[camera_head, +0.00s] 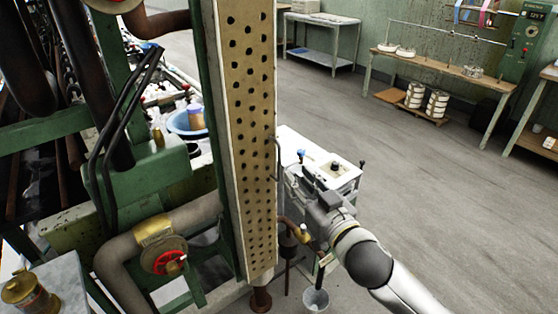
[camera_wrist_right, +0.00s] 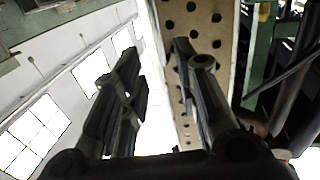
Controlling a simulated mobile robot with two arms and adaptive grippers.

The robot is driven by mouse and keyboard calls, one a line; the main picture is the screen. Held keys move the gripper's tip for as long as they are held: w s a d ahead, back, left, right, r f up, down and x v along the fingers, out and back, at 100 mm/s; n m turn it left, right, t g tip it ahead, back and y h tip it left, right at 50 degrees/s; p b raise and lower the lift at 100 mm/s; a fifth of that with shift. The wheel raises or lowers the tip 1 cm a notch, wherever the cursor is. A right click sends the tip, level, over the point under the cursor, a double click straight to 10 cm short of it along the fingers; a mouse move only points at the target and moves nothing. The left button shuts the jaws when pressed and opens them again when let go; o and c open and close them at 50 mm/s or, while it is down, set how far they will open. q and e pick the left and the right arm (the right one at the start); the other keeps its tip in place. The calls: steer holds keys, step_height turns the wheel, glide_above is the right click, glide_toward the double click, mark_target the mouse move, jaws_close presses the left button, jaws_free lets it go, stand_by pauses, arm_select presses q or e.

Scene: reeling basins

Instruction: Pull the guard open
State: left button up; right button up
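The guard (camera_head: 252,100) is a tall, beige panel full of dark round holes, standing upright in a green frame at the centre of the head view. A thin dark handle (camera_head: 278,158) sticks out from its right edge. My right gripper (camera_head: 287,172) is at that edge, close to the handle. In the right wrist view its two fingers (camera_wrist_right: 158,62) are spread apart, with the guard (camera_wrist_right: 205,25) behind the right finger. I see nothing clearly held between them, and I cannot tell whether they touch the handle. My left gripper is not in view.
Green machinery with thick pipes and a red valve wheel (camera_head: 170,262) fills the left. A white unit (camera_head: 335,172) stands behind my right gripper, and a small bucket (camera_head: 316,299) is on the floor below. Open grey floor (camera_head: 440,180) lies to the right, before a wooden bench (camera_head: 440,64).

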steer(key=p, duration=0.2)
glide_above(279, 178)
steer(key=shift+w, duration=0.3)
jaws_close()
stand_by(0.4)
